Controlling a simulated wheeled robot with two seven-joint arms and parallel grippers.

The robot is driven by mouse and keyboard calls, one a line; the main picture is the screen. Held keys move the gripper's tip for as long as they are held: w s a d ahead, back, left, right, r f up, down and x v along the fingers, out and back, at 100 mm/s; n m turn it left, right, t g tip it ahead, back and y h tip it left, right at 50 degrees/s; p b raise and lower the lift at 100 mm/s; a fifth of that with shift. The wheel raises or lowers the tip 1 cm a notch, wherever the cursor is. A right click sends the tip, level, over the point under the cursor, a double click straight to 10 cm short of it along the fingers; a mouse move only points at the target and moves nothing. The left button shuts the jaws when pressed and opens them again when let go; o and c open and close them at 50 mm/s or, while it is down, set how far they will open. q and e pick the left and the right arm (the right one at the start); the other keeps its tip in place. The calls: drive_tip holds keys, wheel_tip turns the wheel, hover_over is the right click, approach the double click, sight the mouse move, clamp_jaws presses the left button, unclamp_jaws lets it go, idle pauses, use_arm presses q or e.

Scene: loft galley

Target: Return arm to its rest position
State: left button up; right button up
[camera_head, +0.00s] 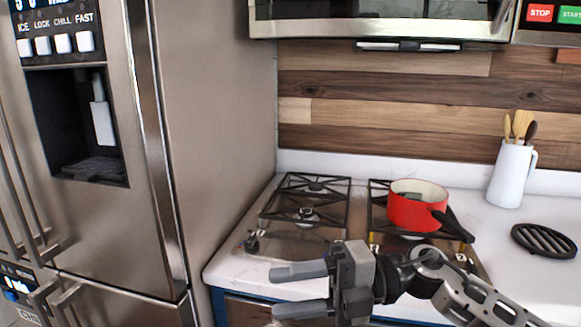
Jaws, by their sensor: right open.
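My right gripper (302,289) is in the lower middle of the head view, with its arm coming in from the lower right. Its two grey fingers point left and are apart, with nothing between them. It is in front of the stove and the counter's front edge. My left gripper is not in view.
A red pot (412,212) with a dark handle sits on the right side of the gas stove (300,240). A white pitcher (510,175) of utensils and a black trivet (543,240) are on the counter at right. A steel fridge (215,130) stands at left.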

drive_tip(key=d+f+m+t+h, duration=0.45)
drive_tip(key=f+m+t, duration=0.45)
drive_tip(key=m, duration=0.6)
drive_tip(key=d+f+m+t+h, duration=0.45)
drive_tip(key=f+m+t, duration=0.5)
drive_tip(key=m, duration=0.45)
drive_tip(key=s+d+f+m+g+h, duration=0.2)
drive_tip(key=s+d+f+m+g, duration=0.1)
drive_tip(key=s+f, duration=0.3)
drive_tip(key=s+d+f+m+g+h, duration=0.2)
drive_tip(key=s+f+g+h, duration=0.1)
drive_tip(key=s+f, duration=0.3)
drive_tip(key=shift+s+d+f+m+h, duration=0.3)
drive_tip(key=shift+d+f+m, duration=0.1)
drive_tip(key=shift+f, duration=0.55)
